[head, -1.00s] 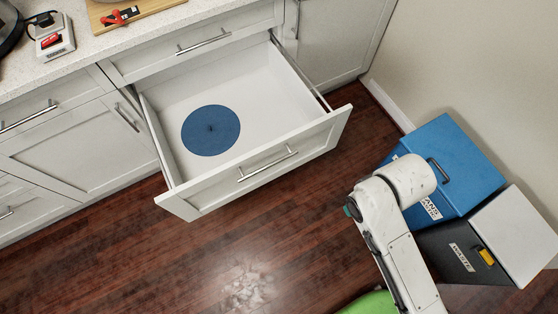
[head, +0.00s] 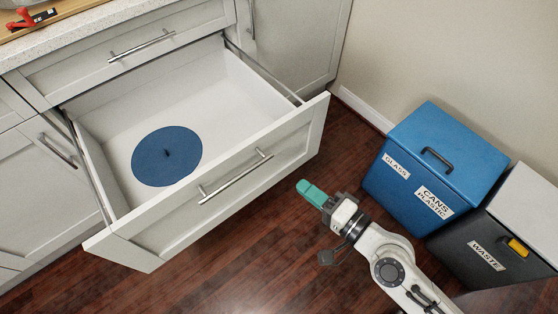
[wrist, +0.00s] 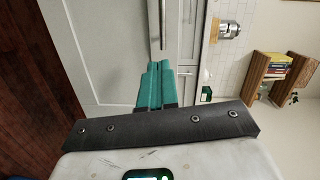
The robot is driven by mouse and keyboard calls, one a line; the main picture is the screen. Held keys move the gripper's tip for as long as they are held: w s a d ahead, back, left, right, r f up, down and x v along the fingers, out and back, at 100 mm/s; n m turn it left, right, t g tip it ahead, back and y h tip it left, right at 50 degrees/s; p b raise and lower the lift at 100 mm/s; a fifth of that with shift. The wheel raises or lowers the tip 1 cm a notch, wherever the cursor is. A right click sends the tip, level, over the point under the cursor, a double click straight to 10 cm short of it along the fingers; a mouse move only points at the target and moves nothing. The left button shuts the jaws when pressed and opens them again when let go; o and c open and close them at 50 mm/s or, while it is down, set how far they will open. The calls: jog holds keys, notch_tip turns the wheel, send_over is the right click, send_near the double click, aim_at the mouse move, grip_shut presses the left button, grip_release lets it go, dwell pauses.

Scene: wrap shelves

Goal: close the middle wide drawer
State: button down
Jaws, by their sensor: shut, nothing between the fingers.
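The middle wide drawer (head: 228,198) is pulled far out of the white cabinet in the head view. Its front has a horizontal bar handle (head: 236,178). A round blue lid-like disc (head: 166,156) with a small knob lies on the drawer floor. My gripper (head: 305,187), with teal fingers, is in front of the drawer's right part, apart from it in the picture. In the wrist view the teal fingers (wrist: 156,86) are together with nothing between them, pointing toward white cabinet fronts.
A shut drawer (head: 150,48) is above the open one. A blue bin (head: 425,170) and a dark waste bin (head: 490,255) stand along the wall at right. The wooden floor (head: 265,255) before the drawer is clear.

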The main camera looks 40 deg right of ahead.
jog(key=d+f+m+h, duration=0.1)
jog(key=d+m+h, duration=0.1)
jog(key=m, duration=0.1)
jog(key=t+p, duration=0.1)
jog(key=p, duration=0.3)
send_near(271, 140)
jog(key=w, duration=0.5)
jog(key=shift+w, duration=0.95)
jog(key=shift+w, duration=0.1)
